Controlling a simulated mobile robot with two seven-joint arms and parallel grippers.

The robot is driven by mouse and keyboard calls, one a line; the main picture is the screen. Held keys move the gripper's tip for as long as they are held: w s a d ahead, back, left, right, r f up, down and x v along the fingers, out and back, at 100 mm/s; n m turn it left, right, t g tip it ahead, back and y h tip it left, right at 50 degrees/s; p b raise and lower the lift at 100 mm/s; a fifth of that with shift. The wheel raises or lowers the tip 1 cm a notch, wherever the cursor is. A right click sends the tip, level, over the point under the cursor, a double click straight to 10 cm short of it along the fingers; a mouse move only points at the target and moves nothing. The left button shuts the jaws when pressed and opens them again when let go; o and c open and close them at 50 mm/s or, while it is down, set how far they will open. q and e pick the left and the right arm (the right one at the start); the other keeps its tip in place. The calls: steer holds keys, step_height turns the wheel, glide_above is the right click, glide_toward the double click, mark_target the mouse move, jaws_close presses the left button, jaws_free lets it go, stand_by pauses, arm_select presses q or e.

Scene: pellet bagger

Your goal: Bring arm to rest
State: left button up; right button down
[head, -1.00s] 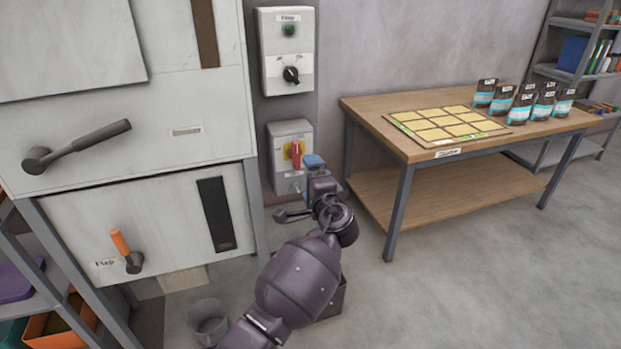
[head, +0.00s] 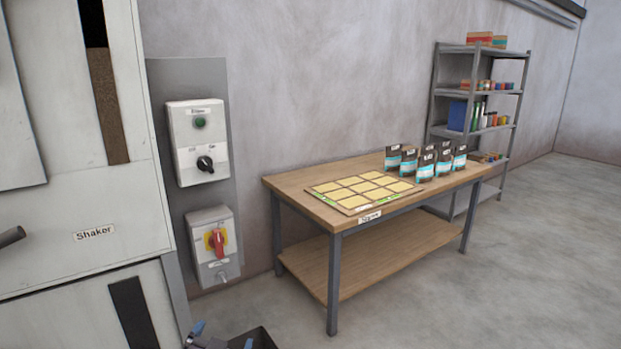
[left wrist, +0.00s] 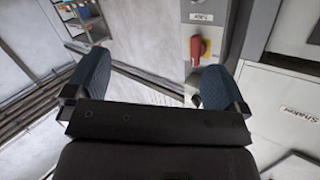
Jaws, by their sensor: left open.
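My left gripper (head: 220,338) shows only at the bottom edge of the head view, below the lower switch box; most of it and its arm are cut off. In the left wrist view its two blue-padded fingers (left wrist: 150,88) stand wide apart with nothing between them. The red rotary switch (head: 217,242) on its yellow plate is on the lower grey box (head: 200,222). The red switch also shows in the left wrist view (left wrist: 198,47), beyond the right-hand finger and apart from it. My right gripper is not in view.
The machine cabinet labelled Shaker (head: 95,215) stands at left. An upper control box (head: 197,140) has a green button and black knob. A wooden table (head: 300,185) holds a yellow-celled board (head: 365,190) and several dark bags (head: 427,165). A shelf (head: 470,90) stands behind. Floor at right is clear.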

arm_select(q)
steer(key=s+a+f+n+g, duration=0.1)
steer(key=s+a+f, duration=0.2)
steer(key=s, duration=0.6)
steer(key=s+a+f+n+g, duration=0.1)
steer(key=s+a+f+g, duration=0.1)
steer(key=s+f, duration=0.5)
steer(key=s+a+f+n+g+y, duration=0.1)
steer(key=s+a+f, duration=0.3)
steer(key=s, duration=0.8)
step_height(320, 180, down, 2)
steer(key=shift+a+f+n+g, duration=0.1)
steer(key=shift+a+n+g, duration=0.2)
steer(key=shift+g, duration=0.1)
